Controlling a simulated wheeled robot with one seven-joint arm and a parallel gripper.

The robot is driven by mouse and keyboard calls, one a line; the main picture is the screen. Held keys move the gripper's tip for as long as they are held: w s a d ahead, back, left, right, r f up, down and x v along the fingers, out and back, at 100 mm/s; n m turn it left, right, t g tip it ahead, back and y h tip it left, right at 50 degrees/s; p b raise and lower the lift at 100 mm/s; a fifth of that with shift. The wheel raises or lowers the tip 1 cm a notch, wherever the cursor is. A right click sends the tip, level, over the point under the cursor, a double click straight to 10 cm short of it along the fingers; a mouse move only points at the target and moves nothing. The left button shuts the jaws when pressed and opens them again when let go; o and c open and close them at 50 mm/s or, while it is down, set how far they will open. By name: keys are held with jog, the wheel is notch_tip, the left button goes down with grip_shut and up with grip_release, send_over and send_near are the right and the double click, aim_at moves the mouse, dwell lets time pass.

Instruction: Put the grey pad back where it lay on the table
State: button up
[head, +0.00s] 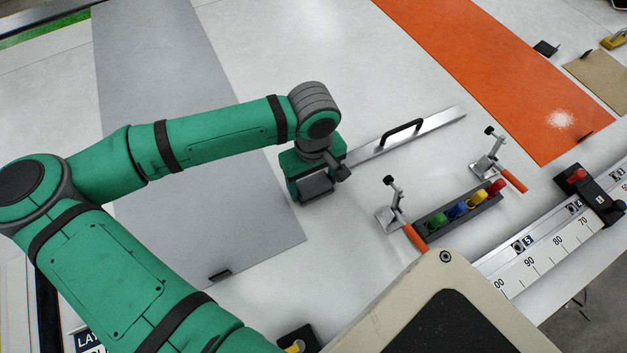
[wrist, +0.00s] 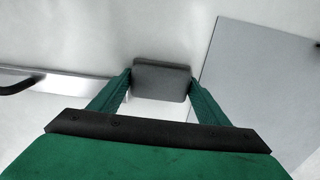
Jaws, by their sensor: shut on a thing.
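The grey pad (wrist: 162,72) is a small, dark grey block with rounded corners. In the wrist view it sits between the two green fingertips of my gripper (wrist: 160,82), which is shut on it. In the head view my gripper (head: 314,190) is over the white table (head: 345,240), between the large grey sheet and the metal bar. There the pad cannot be told clearly from the dark parts of the gripper. The height of the pad above the table is hard to judge.
A large flat grey sheet (head: 165,60) lies left of my gripper. A metal bar with a black handle (head: 440,122) lies to its right. Toggle clamps (head: 392,210) and a rack of coloured pieces (head: 455,212) stand farther right. White table is bare below the gripper.

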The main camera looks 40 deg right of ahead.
aim_at(313, 183)
jog(key=shift+s, duration=0.1)
jog(key=o, duration=1)
jog(key=shift+f, duration=0.1)
notch_tip(313, 183, up, 12)
jog(key=shift+r, duration=0.2)
jog(key=shift+a, duration=0.1)
dwell(0.4)
